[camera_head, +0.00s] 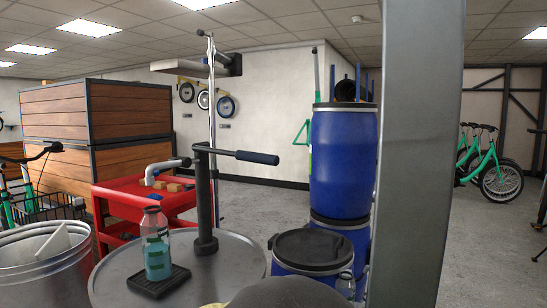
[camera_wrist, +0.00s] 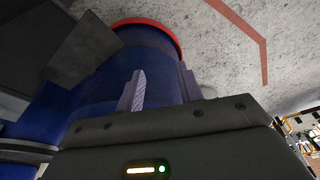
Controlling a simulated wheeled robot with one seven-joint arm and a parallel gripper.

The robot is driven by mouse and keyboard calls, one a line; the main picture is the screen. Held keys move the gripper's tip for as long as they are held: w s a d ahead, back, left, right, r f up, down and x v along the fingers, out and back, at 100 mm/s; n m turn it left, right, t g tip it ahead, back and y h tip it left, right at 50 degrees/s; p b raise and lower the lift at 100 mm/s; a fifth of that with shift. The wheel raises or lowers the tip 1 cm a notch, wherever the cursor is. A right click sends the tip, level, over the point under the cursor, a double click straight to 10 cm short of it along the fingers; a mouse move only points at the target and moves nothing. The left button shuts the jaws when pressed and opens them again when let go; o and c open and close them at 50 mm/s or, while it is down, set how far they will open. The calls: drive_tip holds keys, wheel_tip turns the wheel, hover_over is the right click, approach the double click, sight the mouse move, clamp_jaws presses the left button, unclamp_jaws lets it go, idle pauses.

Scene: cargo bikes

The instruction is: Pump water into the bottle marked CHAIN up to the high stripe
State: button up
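A clear bottle (camera_head: 157,250) stands upright on a black tray (camera_head: 160,282) on a round metal top (camera_head: 235,262). It has teal bands and what looks like liquid in its lower part; its marking is too small to read. A dark hand pump (camera_head: 206,205) stands beside it, with a blue-gripped handle (camera_head: 257,157) pointing right and a pale spout (camera_head: 160,169) reaching left above the bottle. In the wrist view, the two fingers of my gripper (camera_wrist: 163,88) are apart with nothing between them, in front of a blue drum (camera_wrist: 100,75). The head view does not show the fingers.
Blue drums (camera_head: 343,160) stand right of the metal top, near a grey post (camera_head: 412,150). Another clear bottle (camera_head: 345,284) is partly visible by the low black-lidded drum (camera_head: 312,250). A metal bucket (camera_head: 45,270) is at left; a red cart (camera_head: 130,192) stands behind.

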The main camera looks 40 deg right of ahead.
drive_tip(key=shift+o, duration=1.1)
drive_tip(key=w+r+t+p, duration=0.1)
drive_tip(key=w+r+p, duration=0.1)
drive_tip(key=r+p, duration=1.7)
drive_tip(key=w+r+t+p, duration=0.1)
drive_tip(key=w+r+p, duration=0.2)
drive_tip(key=r+p, duration=1.65)
drive_tip(key=w+d+r+n+t+h+p, duration=0.1)
drive_tip(key=w+d+t+h, duration=0.1)
drive_tip(key=w+d+h, duration=0.3)
drive_tip(key=w+d+r+n+t+h+p, duration=0.1)
drive_tip(key=w+d+r+t+p, duration=0.1)
drive_tip(key=w+d, duration=0.35)
drive_tip(key=s+d+r+n+g+h, duration=0.1)
drive_tip(key=d+r+h, duration=0.4)
drive_tip(key=d+h, duration=0.3)
drive_tip(key=h, duration=0.2)
drive_tip(key=shift+r+n+g+h, duration=0.25)
drive_tip(key=shift+n+g+h, duration=0.05)
drive_tip(key=shift+n+g, duration=0.1)
